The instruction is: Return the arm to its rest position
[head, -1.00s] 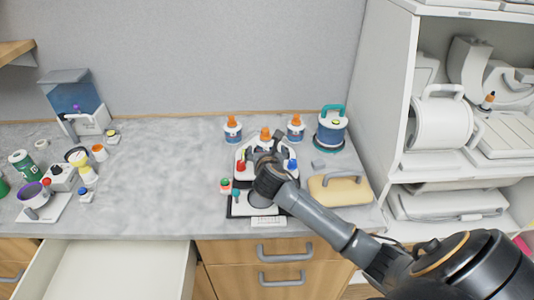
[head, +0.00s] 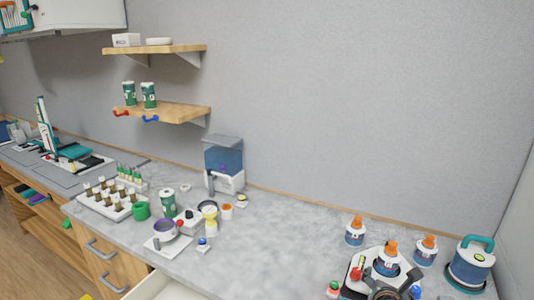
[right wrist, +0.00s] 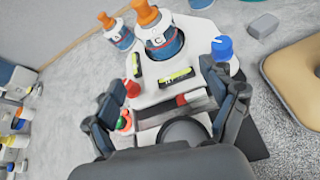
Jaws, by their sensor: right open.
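My right gripper (head: 392,292) shows at the bottom right of the head view, in front of a white device (head: 352,258) on the counter. In the right wrist view my right gripper (right wrist: 168,103) is open, its two dark fingers apart with nothing held between them. The device (right wrist: 150,90) lies beyond and between the fingers, with a red knob (right wrist: 132,88) and a blue knob (right wrist: 222,48). An orange-capped bottle (right wrist: 158,35) stands at its back. Most of my right arm is outside the head view. My left gripper is not seen.
Two more orange-capped bottles (head: 355,232) (head: 426,250) and a blue container with a teal handle (head: 469,263) stand near the device. A tan pad (right wrist: 295,75) lies to the right in the wrist view. The middle counter (head: 285,235) is clear. An open drawer (head: 168,288) juts out below.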

